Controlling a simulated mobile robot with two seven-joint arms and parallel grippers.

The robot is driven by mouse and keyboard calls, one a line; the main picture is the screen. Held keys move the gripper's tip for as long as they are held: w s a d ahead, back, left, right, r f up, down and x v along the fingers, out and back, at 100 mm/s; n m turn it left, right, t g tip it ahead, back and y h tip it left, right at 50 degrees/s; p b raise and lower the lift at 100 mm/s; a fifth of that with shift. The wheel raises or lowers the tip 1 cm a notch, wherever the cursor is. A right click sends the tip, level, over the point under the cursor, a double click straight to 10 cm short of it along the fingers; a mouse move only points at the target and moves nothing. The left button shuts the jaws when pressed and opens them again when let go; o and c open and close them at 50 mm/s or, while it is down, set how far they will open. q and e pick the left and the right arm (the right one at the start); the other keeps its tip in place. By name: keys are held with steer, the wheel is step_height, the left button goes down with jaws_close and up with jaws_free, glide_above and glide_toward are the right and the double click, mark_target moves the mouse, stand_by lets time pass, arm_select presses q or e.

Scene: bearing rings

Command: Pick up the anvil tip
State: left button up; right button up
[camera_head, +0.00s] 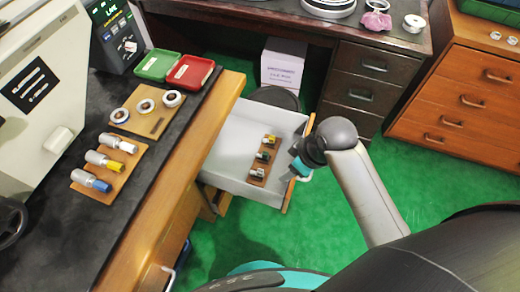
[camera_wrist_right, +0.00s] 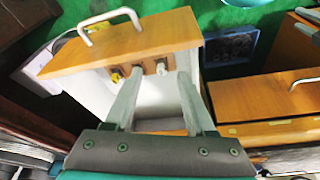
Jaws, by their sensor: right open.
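Several small tips stand in a row on a wooden strip (camera_head: 262,164) inside the open white drawer (camera_head: 228,148). One has yellow on it (camera_head: 270,140), one looks dark greenish (camera_head: 263,156), and one looks pale (camera_head: 257,173). I cannot tell which one is the anvil tip. My right gripper (camera_head: 298,166) is at the drawer's front panel, beside the strip. In the right wrist view its two fingers are spread (camera_wrist_right: 160,78) and reach down into the drawer, with a silvery tip (camera_wrist_right: 161,68) near the gap between them. It holds nothing that I see. My left gripper is not in view.
The drawer's wooden front with a handle (camera_wrist_right: 110,18) stands close to my right gripper. On the bench are a board with rings (camera_head: 146,105), a board with coloured cylinders (camera_head: 103,172), and green (camera_head: 157,63) and red (camera_head: 190,70) trays. A white box (camera_head: 283,65) stands behind the drawer.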

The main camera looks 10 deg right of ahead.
steer(key=w+d+r+n+y, duration=0.15)
steer(key=w+n, duration=0.25)
steer(key=w, duration=0.5)
steer(key=b, duration=0.4)
glide_toward(266, 153)
steer(key=x, duration=0.5)
steer(key=shift+s+a+r, duration=0.1)
steer(key=shift+s+a, duration=0.05)
steer(key=shift+a, duration=0.15)
steer(key=x, duration=0.1)
steer(key=b+x, duration=0.1)
steer(key=x, duration=0.1)
steer(key=b+x, duration=0.1)
steer(key=x, duration=0.1)
steer(key=shift+d, duration=0.25)
steer(key=shift+f, duration=0.2)
jaws_close()
